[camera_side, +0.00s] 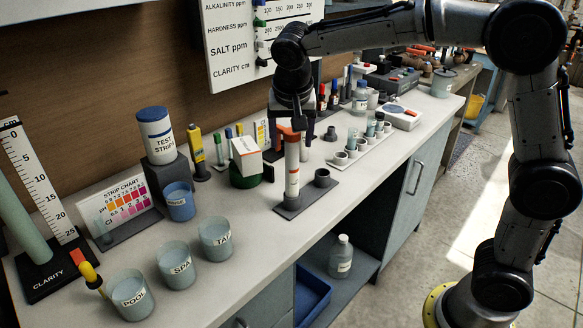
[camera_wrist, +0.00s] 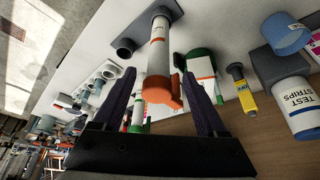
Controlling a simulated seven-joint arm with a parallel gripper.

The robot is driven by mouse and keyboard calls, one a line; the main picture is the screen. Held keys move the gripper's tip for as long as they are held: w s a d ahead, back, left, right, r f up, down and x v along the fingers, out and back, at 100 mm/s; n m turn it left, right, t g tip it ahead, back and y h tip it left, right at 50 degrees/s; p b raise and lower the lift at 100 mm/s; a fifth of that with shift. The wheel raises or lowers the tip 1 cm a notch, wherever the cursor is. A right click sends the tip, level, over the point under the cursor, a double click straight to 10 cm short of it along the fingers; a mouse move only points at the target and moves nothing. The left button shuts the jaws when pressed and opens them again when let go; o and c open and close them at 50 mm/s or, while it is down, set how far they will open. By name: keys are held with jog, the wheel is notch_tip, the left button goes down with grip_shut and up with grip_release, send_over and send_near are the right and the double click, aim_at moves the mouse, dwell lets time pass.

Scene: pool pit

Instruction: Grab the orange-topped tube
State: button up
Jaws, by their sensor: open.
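The orange-topped tube (camera_side: 292,172) stands upright in a dark grey stand on the bench. It is white with orange marks, and its orange top is partly hidden by my gripper in the side view. In the wrist view the tube (camera_wrist: 158,52) and its orange top lie between my two dark fingers. My gripper (camera_side: 292,125) points down over the tube's upper end. My gripper (camera_wrist: 160,75) is open, with a finger on each side and a visible gap to the tube.
An empty round holder (camera_side: 322,178) is on the same stand. A green-based container with a white box (camera_side: 246,160) stands close on the left. A rack of small vials (camera_side: 352,150) is to the right. Labelled cups (camera_side: 216,240) stand front left. Bare bench lies in front of the stand.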

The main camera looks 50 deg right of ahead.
aim_at(292, 151)
jog(key=x, duration=0.5)
jog(key=shift+s, duration=0.15)
jog(key=shift+c, duration=0.3)
grip_shut()
